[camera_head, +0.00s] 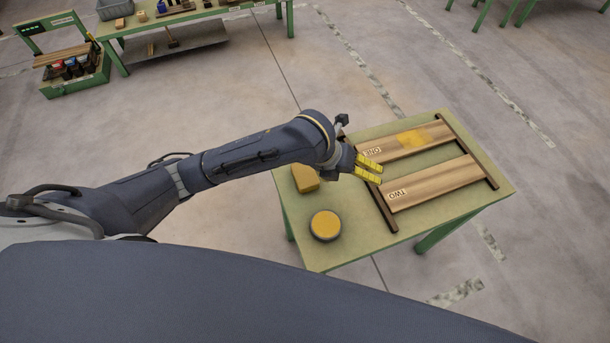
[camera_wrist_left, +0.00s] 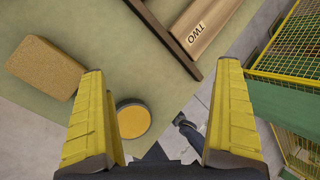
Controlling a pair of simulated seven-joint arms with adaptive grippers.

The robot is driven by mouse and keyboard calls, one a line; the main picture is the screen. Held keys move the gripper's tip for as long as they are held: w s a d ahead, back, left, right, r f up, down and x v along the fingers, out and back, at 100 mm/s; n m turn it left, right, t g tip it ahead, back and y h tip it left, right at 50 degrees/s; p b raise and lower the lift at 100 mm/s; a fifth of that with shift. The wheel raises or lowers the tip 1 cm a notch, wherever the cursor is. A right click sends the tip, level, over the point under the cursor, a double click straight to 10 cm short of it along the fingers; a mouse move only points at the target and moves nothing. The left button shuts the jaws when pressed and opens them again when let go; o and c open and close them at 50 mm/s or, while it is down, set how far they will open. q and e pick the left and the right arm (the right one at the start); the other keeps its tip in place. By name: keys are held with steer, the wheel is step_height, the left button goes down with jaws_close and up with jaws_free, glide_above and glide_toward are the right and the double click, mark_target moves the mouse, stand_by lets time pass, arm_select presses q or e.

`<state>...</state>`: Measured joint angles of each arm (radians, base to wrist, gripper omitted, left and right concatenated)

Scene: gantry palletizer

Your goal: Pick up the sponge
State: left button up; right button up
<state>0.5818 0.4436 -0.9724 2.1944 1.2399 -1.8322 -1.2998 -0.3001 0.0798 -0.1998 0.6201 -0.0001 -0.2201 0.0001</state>
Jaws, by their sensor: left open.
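The sponge (camera_head: 305,178) is a yellow-orange block on the green table, at its left side. It also shows in the left wrist view (camera_wrist_left: 46,67), at the upper left, outside my left finger. My left gripper (camera_head: 369,168) is open and empty, with yellow fingers, to the right of the sponge and near the plank marked ONE. My right gripper is in neither view.
A round yellow-topped tin (camera_head: 325,225) stands on the green table (camera_head: 375,245) near its front left. Plank ONE (camera_head: 405,143), with a yellow patch, and plank TWO (camera_head: 433,182) rest on dark rails. In the left wrist view a green-framed yellow mesh (camera_wrist_left: 290,45) stands at the right.

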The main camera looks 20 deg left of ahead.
arm_select(q)
steer(key=a+m, duration=0.1)
steer(key=m, duration=0.1)
step_height(320, 180, up, 5)
steer(key=m+g+y, duration=0.4)
steer(key=m+y, duration=0.1)
steer(key=m, duration=0.4)
glide_above(305, 173)
step_height(305, 173, down, 17)
steer(key=shift+s+f, duration=0.1)
steer(key=c, duration=0.6)
step_height(305, 173, up, 20)
steer(key=shift+r, duration=0.1)
stand_by(0.7)
